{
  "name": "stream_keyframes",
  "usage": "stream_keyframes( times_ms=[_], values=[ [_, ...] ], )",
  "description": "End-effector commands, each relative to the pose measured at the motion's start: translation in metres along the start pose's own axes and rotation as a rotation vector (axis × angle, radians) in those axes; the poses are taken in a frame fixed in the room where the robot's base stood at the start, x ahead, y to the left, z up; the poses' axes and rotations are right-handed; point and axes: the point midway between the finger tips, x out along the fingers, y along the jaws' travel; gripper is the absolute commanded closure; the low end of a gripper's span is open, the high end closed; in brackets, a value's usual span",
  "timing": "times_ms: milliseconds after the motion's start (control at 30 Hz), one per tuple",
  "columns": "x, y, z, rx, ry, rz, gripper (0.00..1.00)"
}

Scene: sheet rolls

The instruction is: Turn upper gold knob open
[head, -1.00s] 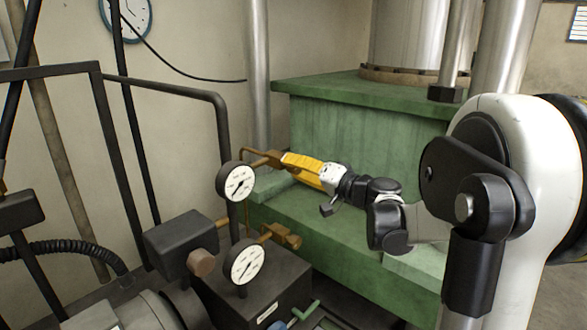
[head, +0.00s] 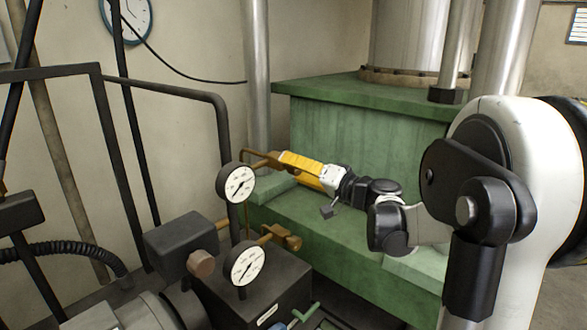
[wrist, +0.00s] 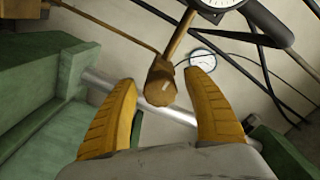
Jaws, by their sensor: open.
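The upper gold knob (wrist: 161,86) shows in the wrist view as a brown-gold cylinder at the end of a pipe. It lies between the tips of my gripper's two yellow fingers, with clear gaps on both sides. My gripper (wrist: 161,95) is open. In the head view, my yellow gripper (head: 285,163) reaches left to the upper pipe beside the upper gauge (head: 236,183). The fingers mostly hide the upper knob there. A lower gold knob (head: 284,238) sits on a second pipe beside the lower gauge (head: 244,263).
A green machine base (head: 330,230) stands below and behind my gripper. Dark pipe frames (head: 160,87) and a dark box (head: 182,246) are on the left. A wall clock (head: 130,18) hangs behind. A steel column (head: 258,70) rises behind my fingertips.

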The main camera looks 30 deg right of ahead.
Motion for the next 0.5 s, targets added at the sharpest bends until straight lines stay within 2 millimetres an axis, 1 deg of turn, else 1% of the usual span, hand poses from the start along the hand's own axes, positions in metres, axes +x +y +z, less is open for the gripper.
stream_keyframes(
  times_ms=[67, 167, 500],
  values=[
    [-0.003, 0.0, 0.0, 0.0, 0.001, 0.001, 0.41],
    [-0.015, 0.001, -0.001, 0.0, 0.002, 0.002, 0.41],
    [-0.089, 0.001, -0.001, 0.0, 0.004, 0.003, 0.41]
  ],
)
